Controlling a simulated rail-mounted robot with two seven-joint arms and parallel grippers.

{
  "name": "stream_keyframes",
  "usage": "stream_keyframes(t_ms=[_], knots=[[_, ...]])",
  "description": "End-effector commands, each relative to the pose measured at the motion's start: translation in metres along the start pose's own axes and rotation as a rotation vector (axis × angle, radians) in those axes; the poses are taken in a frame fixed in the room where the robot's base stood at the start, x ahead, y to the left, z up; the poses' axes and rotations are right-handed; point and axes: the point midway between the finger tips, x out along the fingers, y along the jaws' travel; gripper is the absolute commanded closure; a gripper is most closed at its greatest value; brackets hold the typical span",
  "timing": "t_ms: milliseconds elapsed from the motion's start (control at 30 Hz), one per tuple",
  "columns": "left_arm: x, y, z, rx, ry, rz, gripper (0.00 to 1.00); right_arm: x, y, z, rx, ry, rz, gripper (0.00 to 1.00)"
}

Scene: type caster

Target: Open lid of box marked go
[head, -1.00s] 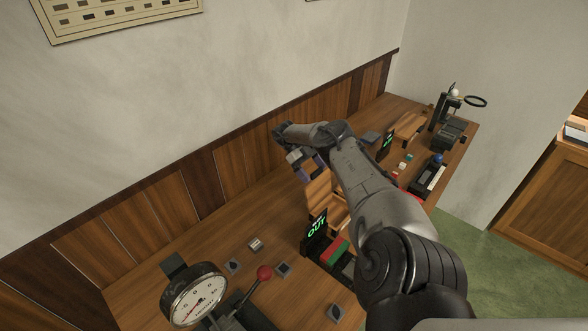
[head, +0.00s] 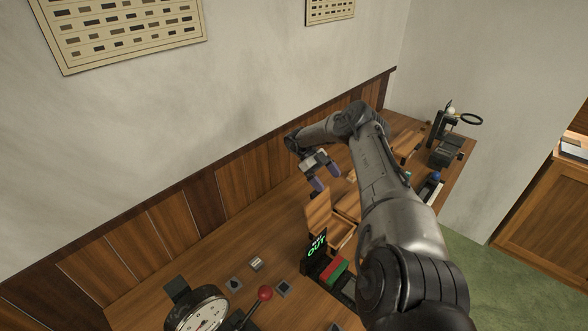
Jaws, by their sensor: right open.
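A wooden box (head: 347,228) stands on the bench behind the green-lit OUT sign (head: 317,246). A wooden panel (head: 318,209), looking like its raised lid, stands upright at its left side. No "go" mark is readable on it, and my arm covers part of it. My right gripper (head: 325,179) is open and empty, its purple-tipped fingers apart just above the box and panel. I see no contact with the panel. A second wooden piece (head: 408,146) lies farther back, partly behind my arm. My left gripper is not in view.
A round dial gauge (head: 204,315) and a red-knobbed lever (head: 264,293) stand at the front. Red and green blocks (head: 335,270) lie beside the sign. A magnifier stand (head: 447,122) is at the far end. The wood-panelled wall (head: 250,178) borders the bench.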

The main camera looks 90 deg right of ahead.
Motion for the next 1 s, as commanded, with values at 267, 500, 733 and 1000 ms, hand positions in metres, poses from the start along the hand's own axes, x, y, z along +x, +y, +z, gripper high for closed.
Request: stream_keyframes(t_ms=[267,500,733,1000], knots=[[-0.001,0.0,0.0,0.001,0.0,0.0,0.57,0.017,-0.014,-0.045,0.003,0.002,-0.003,0.11],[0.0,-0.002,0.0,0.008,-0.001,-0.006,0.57,0.026,-0.019,-0.065,0.0,0.0,-0.001,0.11],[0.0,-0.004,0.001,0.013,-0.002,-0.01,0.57,0.028,-0.021,-0.071,0.0,-0.001,0.0,0.11],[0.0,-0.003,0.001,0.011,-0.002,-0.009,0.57,0.028,-0.021,-0.071,0.0,-0.001,0.0,0.11]])
